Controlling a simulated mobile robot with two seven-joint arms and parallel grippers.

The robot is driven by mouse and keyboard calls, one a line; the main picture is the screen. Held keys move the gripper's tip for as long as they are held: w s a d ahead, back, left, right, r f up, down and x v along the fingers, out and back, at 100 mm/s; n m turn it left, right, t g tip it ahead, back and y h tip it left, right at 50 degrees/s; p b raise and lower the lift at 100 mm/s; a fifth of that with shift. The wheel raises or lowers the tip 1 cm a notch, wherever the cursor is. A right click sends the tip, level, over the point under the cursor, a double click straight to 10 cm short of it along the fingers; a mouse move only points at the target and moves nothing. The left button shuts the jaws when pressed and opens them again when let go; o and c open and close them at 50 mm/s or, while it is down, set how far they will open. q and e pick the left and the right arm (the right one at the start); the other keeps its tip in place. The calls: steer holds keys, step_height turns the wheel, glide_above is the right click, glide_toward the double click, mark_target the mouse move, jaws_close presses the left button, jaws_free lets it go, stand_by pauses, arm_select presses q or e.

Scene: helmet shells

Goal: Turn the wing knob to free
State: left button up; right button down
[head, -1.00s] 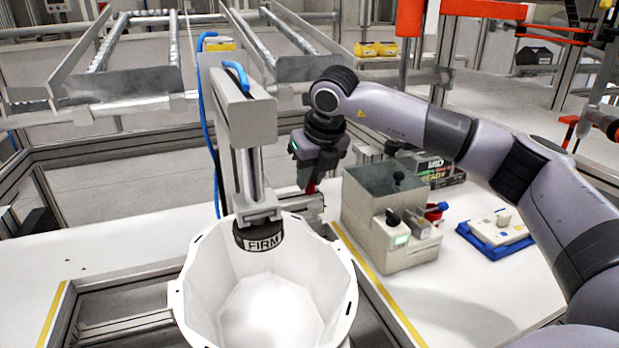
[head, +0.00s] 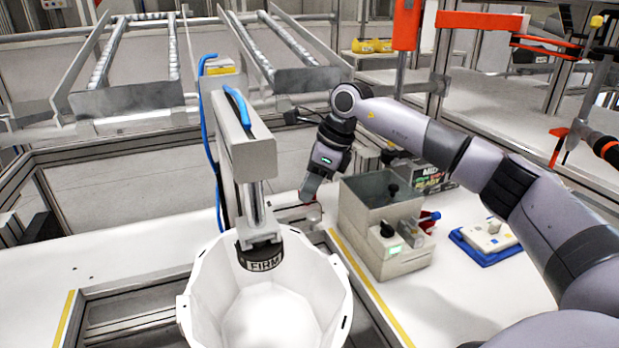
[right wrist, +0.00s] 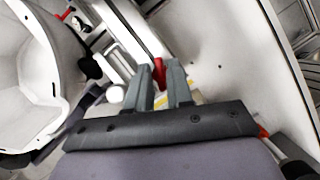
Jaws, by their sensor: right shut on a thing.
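My right gripper (head: 309,190) is beside the base of the press column, behind and right of the white helmet shell (head: 207,298). In the right wrist view its two grey fingers (right wrist: 161,84) are closed on the red wing knob (right wrist: 159,72), which shows between the fingertips. In the head view the knob is mostly hidden by the gripper. The press (head: 245,150) holds a black pad marked FIRM (head: 262,257) over the shell's open top. The shell's edge also shows in the right wrist view (right wrist: 50,60). My left gripper is not in view.
Further right is a blue tray (head: 484,243) with a pale block. A blue hose (head: 205,120) runs beside the press. The white table right of the yellow line is partly clear.

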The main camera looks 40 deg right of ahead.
steer(key=n+g+p, duration=0.1)
steer(key=n, duration=0.2)
steer(key=shift+r+y, duration=0.1)
steer(key=shift+y, duration=0.3)
steer(key=shift+w+d+n+g+p, duration=0.1)
steer(key=shift+n+g+p, duration=0.45)
steer(key=shift+n, duration=0.65)
steer(key=c, duration=1)
jaws_free()
steer(key=shift+c, duration=0.2)
steer(key=v, duration=0.7)
steer(key=shift+d, duration=0.1)
